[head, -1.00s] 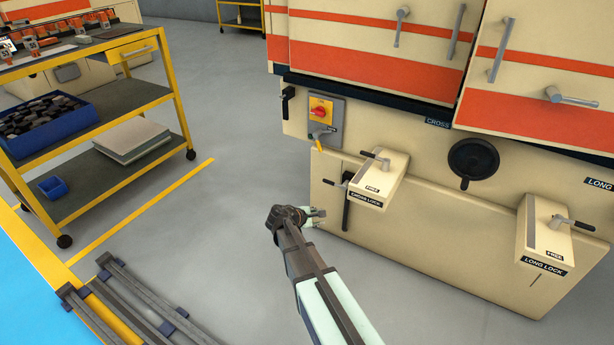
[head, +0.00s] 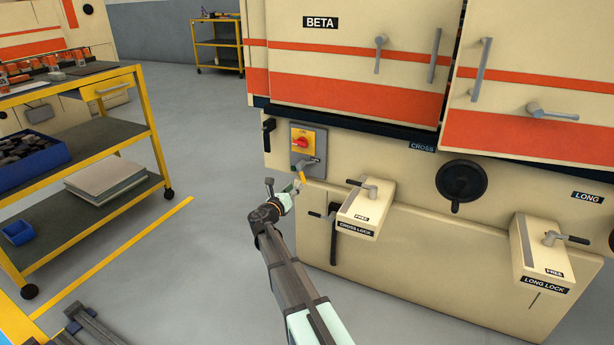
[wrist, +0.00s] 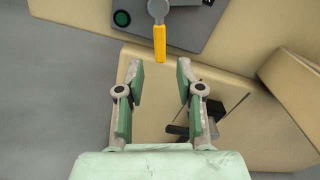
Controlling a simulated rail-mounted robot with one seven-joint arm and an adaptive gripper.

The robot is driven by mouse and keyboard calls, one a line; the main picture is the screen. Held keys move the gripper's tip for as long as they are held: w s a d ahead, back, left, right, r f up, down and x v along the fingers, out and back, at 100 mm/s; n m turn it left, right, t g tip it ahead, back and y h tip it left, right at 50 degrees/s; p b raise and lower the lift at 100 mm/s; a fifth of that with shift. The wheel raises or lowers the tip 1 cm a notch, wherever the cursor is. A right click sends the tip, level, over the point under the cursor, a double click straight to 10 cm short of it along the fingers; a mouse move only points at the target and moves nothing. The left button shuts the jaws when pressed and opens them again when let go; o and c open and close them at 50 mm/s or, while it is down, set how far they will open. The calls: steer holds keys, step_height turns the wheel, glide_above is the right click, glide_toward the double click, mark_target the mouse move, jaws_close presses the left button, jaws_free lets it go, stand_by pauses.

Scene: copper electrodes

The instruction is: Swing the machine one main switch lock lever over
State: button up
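The main switch box (head: 308,148) is a grey plate on the cream machine front with a red knob (head: 300,142) on a yellow square. Its lock lever (head: 301,177), a grey pivot with a yellow handle, hangs at the lower part of the box. In the wrist view the lever (wrist: 160,43) points down from the grey plate, just beyond and between my fingertips. My gripper (head: 285,184) is beside and just below the lever in the head view. In the wrist view my gripper (wrist: 160,78) is open, with nothing between its green-padded fingers.
The machine carries a BETA label (head: 320,22). The cross lock box (head: 364,212) with its handle juts out right of my gripper, and a black lever (head: 333,238) hangs beside it. A handwheel (head: 466,182) and the long lock box (head: 543,255) are farther right. Floor at left is clear up to the yellow cart (head: 160,140).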

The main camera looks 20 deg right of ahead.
mark_target(302, 179)
steer(key=b+x, duration=0.1)
steer(key=x, duration=0.4)
steer(key=shift+w+d+f+b, duration=0.1)
steer(key=shift+w+d+b, duration=0.2)
steer(key=shift+b, duration=0.1)
steer(key=shift+d, duration=0.15)
steer(key=shift+w+d+p, duration=0.2)
steer(key=shift+p, duration=0.2)
jaws_close()
